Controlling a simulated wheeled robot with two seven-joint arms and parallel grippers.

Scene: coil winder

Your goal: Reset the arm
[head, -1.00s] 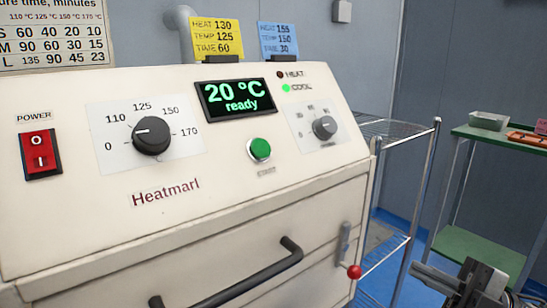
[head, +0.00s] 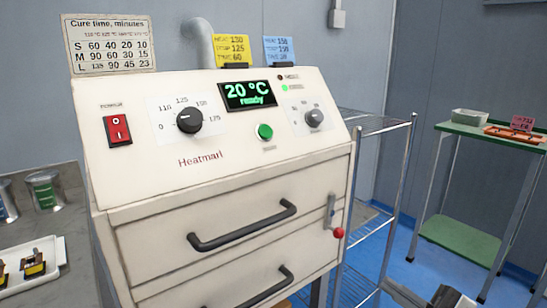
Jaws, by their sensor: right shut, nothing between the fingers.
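The lower edge of the head view shows my right gripper (head: 408,294), partly cut off by the frame. It is shut and empty, in front of the wire shelf and to the right of the cream Heatmarl oven (head: 225,165). The gripper is apart from the oven. My left gripper is out of view. The oven's display (head: 247,94) reads 20 °C ready. Its red power switch (head: 117,130), dark temperature dial (head: 190,120), green start button (head: 265,132) and second dial (head: 314,118) are visible. A red-knobbed lever (head: 338,232) hangs at its right front.
The oven has two black-handled fronts; the upper handle (head: 245,226) juts out. A wire shelf (head: 375,124) stands right of it, and a green table (head: 490,131) holds a bin and orange tray farther right. A counter (head: 40,215) with cups and a white tray (head: 45,258) lies left. Blue floor (head: 420,275) shows between.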

